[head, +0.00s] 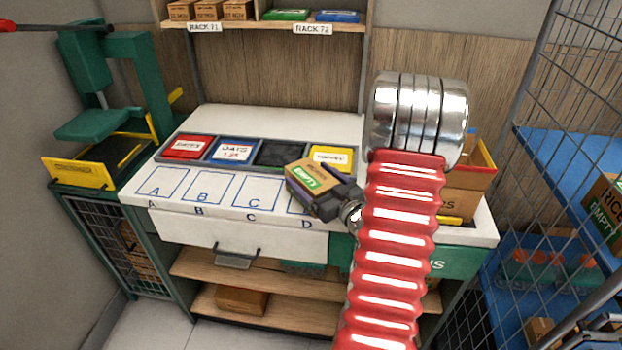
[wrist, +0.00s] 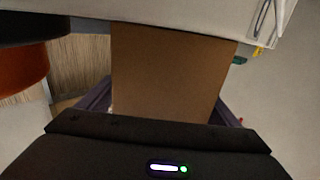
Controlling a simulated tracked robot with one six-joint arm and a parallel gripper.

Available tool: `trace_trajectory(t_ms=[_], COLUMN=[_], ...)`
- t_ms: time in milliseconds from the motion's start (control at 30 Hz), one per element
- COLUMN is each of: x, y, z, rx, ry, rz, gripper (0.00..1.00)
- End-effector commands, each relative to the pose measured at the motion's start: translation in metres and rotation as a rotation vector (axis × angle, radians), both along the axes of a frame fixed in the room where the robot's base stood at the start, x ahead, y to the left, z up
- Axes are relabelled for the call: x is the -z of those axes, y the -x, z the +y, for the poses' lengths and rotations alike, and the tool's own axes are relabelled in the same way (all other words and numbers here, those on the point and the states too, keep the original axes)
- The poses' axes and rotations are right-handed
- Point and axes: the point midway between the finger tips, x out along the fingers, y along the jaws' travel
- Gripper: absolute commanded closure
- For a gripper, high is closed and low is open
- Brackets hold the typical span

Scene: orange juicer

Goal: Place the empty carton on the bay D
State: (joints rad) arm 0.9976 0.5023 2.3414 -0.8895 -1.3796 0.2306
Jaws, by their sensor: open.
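The empty carton (head: 308,174), a brown box with a green-and-white EMPTY label, is at the front of the white worktop, over bay D (head: 296,207). It hides most of the bay's outline. My gripper (head: 325,192) is at the carton, its dark body just right of it. In the wrist view the carton's plain brown face (wrist: 170,72) lies between the purple fingers of my gripper (wrist: 165,104). The jaws are open around it. I cannot tell whether the carton's underside touches the worktop.
Bays A (head: 157,187), B (head: 203,188) and C (head: 254,195) are bare. Behind them a grey tray (head: 213,164) holds red, blue and yellow boxes and one dark compartment. A green press (head: 92,125) stands left. A wire cage (head: 540,110) is on the right.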

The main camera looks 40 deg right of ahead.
Motion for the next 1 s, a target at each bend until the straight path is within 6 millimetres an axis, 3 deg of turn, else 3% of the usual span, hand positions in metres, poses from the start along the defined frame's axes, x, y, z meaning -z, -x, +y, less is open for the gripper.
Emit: trace_trajectory(t_ms=[267, 1000], x=[-0.002, -0.002], y=[0.013, 0.107], z=[0.001, 0.014], rx=[0.002, 0.002], ry=[0.000, 0.000], rz=[0.000, 0.000], gripper=[0.15, 0.15])
